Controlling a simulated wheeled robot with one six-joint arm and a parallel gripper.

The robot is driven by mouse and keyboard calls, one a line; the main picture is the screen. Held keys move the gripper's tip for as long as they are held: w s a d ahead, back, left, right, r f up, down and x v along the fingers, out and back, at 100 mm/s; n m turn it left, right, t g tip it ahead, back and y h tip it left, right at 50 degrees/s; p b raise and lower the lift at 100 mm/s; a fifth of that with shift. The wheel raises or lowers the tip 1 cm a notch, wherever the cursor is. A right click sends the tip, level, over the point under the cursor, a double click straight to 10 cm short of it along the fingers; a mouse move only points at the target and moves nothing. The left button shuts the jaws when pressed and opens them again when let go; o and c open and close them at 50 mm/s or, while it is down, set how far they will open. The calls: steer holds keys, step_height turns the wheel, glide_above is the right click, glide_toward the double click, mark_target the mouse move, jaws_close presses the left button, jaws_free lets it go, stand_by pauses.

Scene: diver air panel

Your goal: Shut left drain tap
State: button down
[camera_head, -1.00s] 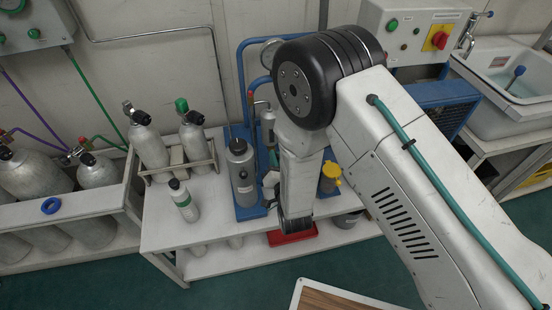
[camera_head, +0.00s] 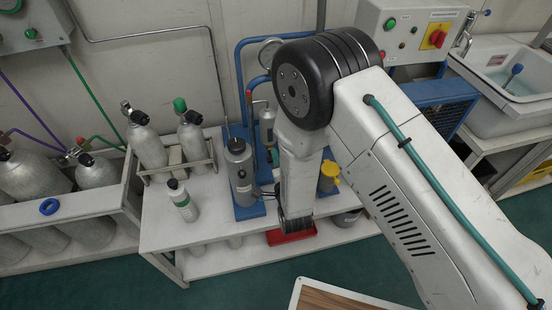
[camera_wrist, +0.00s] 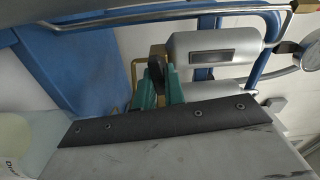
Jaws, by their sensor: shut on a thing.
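In the wrist view my gripper (camera_wrist: 158,94) has two teal fingers closed on a small dark handle (camera_wrist: 157,72), which looks like the tap's. Brass-coloured fittings show just behind it, beside a silver cylinder (camera_wrist: 215,48) with a dark label. Which of the drain taps this is cannot be told from this view alone. In the head view a grey upright cylinder (camera_head: 241,172) stands on a blue base, left of my arm. My arm hides the fingers and most of the tap area there.
A blue frame (camera_wrist: 84,60) and pipes crowd close around my gripper.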

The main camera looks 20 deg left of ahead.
steer(key=shift+f+m, duration=0.1)
steer(key=shift+m, duration=0.5)
steer(key=shift+d+m, duration=0.1)
steer(key=shift+m, duration=0.2)
steer(key=c, duration=1.5)
jaws_free()
steer(key=shift+s, duration=0.1)
steer(key=v, duration=0.7)
steer(key=shift+s+d, duration=0.15)
steer(key=shift+s, duration=0.15)
